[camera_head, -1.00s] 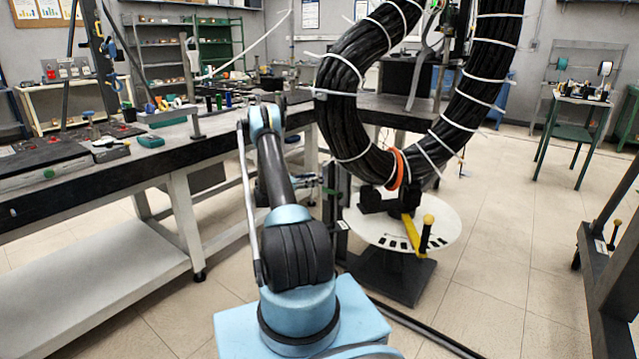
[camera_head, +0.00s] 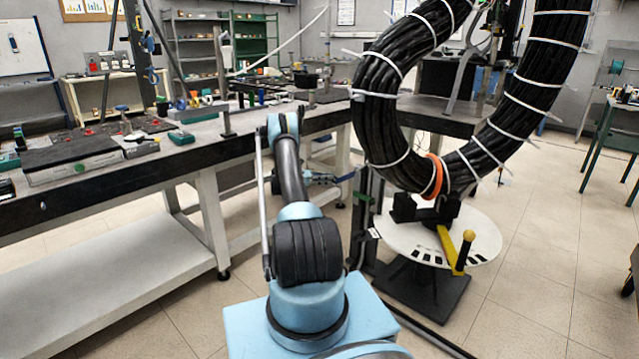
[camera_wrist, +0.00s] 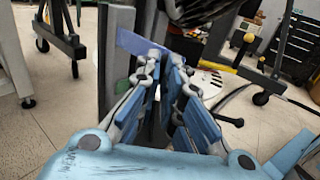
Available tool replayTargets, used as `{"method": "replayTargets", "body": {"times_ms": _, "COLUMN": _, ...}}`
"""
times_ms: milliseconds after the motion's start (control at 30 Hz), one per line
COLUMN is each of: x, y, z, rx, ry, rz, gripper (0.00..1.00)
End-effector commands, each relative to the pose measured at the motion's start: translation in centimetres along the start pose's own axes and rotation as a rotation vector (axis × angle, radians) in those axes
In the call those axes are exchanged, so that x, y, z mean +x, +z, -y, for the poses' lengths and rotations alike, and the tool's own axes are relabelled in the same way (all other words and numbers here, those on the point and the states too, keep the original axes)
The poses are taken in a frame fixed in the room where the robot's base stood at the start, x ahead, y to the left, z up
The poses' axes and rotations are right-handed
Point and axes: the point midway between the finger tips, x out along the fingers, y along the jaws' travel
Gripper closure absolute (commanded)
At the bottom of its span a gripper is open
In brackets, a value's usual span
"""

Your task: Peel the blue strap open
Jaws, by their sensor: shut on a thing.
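A blue strap (camera_wrist: 142,44) shows in the wrist view as a short flat band beside a dark upright post. Its right end runs in between the fingertips of my gripper (camera_wrist: 163,66), which is shut on it. In the head view a thin blue piece (camera_head: 346,177), seemingly the strap, reaches from my gripper (camera_head: 322,179) toward the post left of the coil. The large black cable coil (camera_head: 385,115) hangs upright, bound with several white ties and one orange band. Where the strap's far end is fixed is hidden.
A long dark workbench (camera_head: 130,160) with tools lies to the left. The tiled floor (camera_head: 540,280) at the right is open.

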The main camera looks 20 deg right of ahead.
Motion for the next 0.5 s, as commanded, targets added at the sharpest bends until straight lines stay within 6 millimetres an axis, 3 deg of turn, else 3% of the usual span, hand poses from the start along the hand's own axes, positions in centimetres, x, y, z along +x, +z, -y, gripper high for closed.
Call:
{"method": "replayTargets", "body": {"times_ms": 33, "x": 2.4, "y": 0.3, "z": -0.8, "rx": 0.003, "ry": -0.015, "rz": 0.005, "gripper": 1.0}}
{"method": "replayTargets", "body": {"times_ms": 100, "x": 2.8, "y": 0.3, "z": -0.9, "rx": 0.003, "ry": -0.026, "rz": 0.005, "gripper": 1.0}}
{"method": "replayTargets", "body": {"times_ms": 500, "x": 3.4, "y": 0.4, "z": -0.9, "rx": 0.004, "ry": -0.035, "rz": 0.007, "gripper": 1.0}}
